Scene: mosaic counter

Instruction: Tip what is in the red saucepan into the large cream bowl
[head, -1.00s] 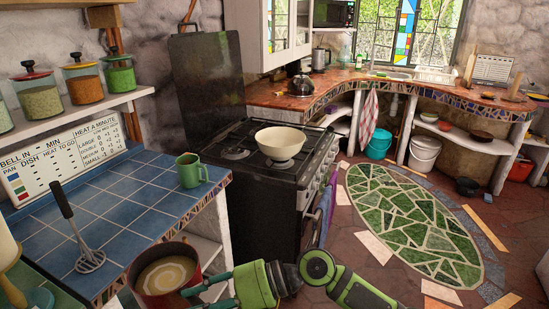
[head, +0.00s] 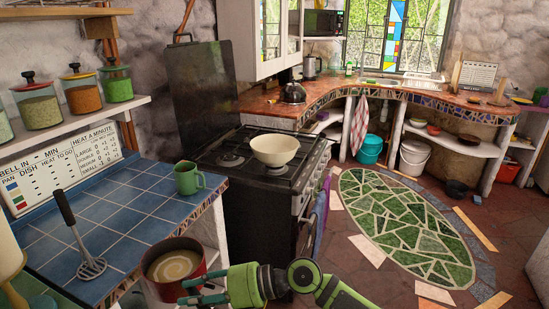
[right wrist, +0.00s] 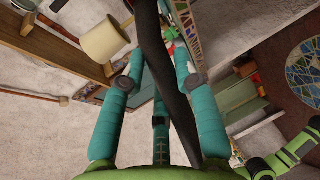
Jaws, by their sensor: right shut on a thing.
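The red saucepan (head: 158,289) is held near the front right edge of the blue tiled counter, at the bottom of the head view. It looks about level and holds a tan liquid with a paler swirl (head: 175,265). My right gripper (head: 190,291) is shut on its handle, at the pan's lower right. In the right wrist view the dark handle (right wrist: 160,70) runs between my teal fingers. The large cream bowl (head: 275,149) stands upright on the stove top, beyond the pan and to its right. Its inside looks empty. My left gripper is out of view.
A green mug (head: 187,178) stands at the counter's far right corner, between pan and bowl. Floor to the right is open.

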